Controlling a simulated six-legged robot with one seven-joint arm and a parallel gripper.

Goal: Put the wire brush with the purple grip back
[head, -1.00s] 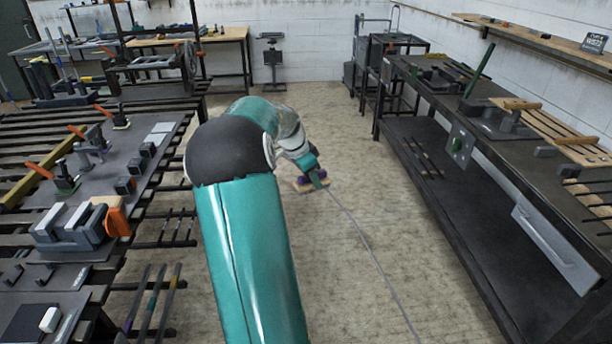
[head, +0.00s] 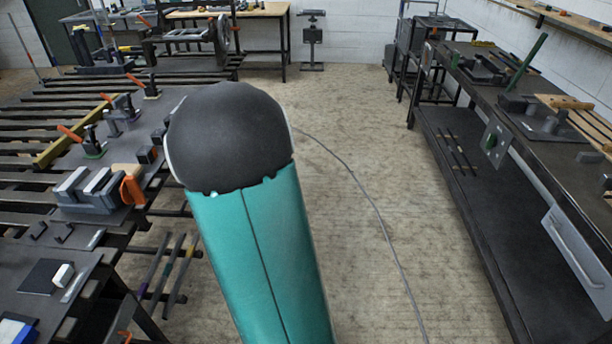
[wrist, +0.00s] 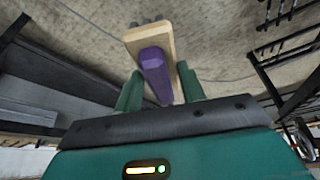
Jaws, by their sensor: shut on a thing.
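The wire brush (wrist: 151,38) shows in the wrist view as a pale wooden block with a purple grip on it and dark stubs at its far end. My gripper (wrist: 160,72) is shut on the purple grip, one green finger on each side. The brush is over the floor in that view; its height is hard to tell. In the head view my arm's large black joint and teal link hide the gripper and the brush.
A slatted table (head: 60,147) with a grey vise (head: 92,190) and clamps stands at left. A dark workbench (head: 560,180) with a lower shelf runs along the right. Between them is clear floor (head: 340,220), crossed by a thin grey cable (head: 385,232).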

